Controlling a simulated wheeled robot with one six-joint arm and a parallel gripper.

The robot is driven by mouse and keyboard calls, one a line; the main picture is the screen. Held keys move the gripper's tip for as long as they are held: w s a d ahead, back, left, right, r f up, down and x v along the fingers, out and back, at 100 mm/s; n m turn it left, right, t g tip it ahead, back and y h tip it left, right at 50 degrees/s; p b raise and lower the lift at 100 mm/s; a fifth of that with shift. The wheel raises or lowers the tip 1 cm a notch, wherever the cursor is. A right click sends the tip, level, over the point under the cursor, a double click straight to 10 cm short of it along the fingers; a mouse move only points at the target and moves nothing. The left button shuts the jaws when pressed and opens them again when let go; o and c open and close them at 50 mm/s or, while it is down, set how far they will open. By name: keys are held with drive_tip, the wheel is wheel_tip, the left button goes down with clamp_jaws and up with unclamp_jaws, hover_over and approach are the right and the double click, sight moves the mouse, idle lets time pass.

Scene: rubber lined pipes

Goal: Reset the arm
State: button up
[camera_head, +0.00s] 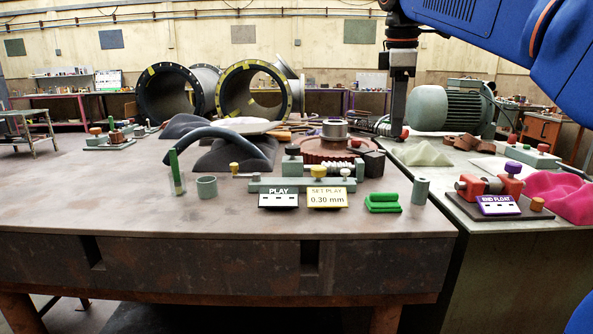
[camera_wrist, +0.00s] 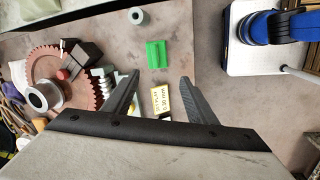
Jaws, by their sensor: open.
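My blue arm comes in from the upper right of the head view. My gripper (camera_head: 397,108) hangs pointing down above the back right of the workbench (camera_head: 120,205). In the wrist view my gripper (camera_wrist: 160,92) shows its two dark fingers spread wide apart, with nothing between them but the bench and signs below. The yellow "SET PLAY 0.30 mm" sign (camera_head: 327,197) stands at the bench front and also shows between the fingers in the wrist view (camera_wrist: 160,101). The gripper touches nothing that I can see.
A red-brown gear (camera_head: 326,150) lies near the gripper. A green block (camera_head: 382,203) and a grey cylinder (camera_head: 420,190) stand at the front right. A motor (camera_head: 443,108) and an "END FLOAT" fixture (camera_head: 499,205) are on the right table. The left bench front is clear.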

drive_tip(key=s+d+f+m+t, duration=0.1)
drive_tip(key=s+d+f+m, duration=0.1)
drive_tip(key=s+f+m, duration=0.3)
drive_tip(key=s+d+f+m+t, duration=0.1)
drive_tip(key=s+f+m, duration=0.4)
drive_tip(key=s+f, duration=0.9)
drive_tip(key=s+d+f+m+y, duration=0.1)
drive_tip(key=s+d+f+m, duration=0.2)
drive_tip(key=s+f, duration=0.6)
wheel_tip(320, 180, down, 9)
drive_tip(key=shift+s+d+r+m+t, duration=0.2)
drive_tip(key=shift+d+m+t, duration=0.2)
drive_tip(key=shift+m, duration=0.5)
